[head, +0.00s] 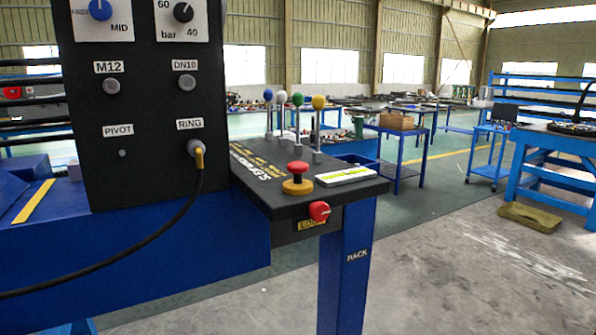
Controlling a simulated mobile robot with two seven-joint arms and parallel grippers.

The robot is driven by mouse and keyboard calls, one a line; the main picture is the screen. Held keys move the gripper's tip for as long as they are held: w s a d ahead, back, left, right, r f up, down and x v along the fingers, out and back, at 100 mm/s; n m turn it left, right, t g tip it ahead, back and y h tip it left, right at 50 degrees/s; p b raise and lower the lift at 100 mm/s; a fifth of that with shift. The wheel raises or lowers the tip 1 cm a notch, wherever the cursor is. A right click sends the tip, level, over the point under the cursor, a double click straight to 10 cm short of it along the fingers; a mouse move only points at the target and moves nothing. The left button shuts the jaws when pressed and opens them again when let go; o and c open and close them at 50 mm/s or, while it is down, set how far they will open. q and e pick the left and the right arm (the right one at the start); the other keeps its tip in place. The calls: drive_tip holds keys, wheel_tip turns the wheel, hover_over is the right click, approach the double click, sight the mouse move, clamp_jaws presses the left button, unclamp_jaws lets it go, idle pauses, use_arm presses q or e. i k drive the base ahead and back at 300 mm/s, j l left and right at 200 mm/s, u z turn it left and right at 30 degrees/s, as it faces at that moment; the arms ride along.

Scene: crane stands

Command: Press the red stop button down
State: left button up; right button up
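The red stop button (298,168) is a red mushroom cap on a short stem. It stands raised on a round orange-yellow base (297,187) on top of the black console (262,196), near its front edge. Nothing covers it. Neither of my grippers shows in the head view, and nothing touches the button.
A red knob (319,211) sits on the console's front face below the button. A white device (346,175) lies right of it, and several ball-topped levers stand behind. A black panel (140,150) with a plugged cable (150,238) rises left. Open floor (440,270) lies right.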

sight(297, 168)
drive_tip(key=u, duration=0.35)
drive_tip(key=i+l+u, duration=0.1)
drive_tip(key=u, duration=0.25)
drive_tip(key=l+u, duration=0.15)
drive_tip(key=u, duration=0.2)
drive_tip(key=i+l+u, duration=0.1)
drive_tip(key=l+u, duration=0.45)
drive_tip(key=l, duration=0.15)
drive_tip(key=l+u, duration=0.4)
drive_tip(key=l, duration=1.9)
drive_tip(key=k+l, duration=0.1)
drive_tip(key=l, duration=0.6)
drive_tip(key=u, duration=0.05)
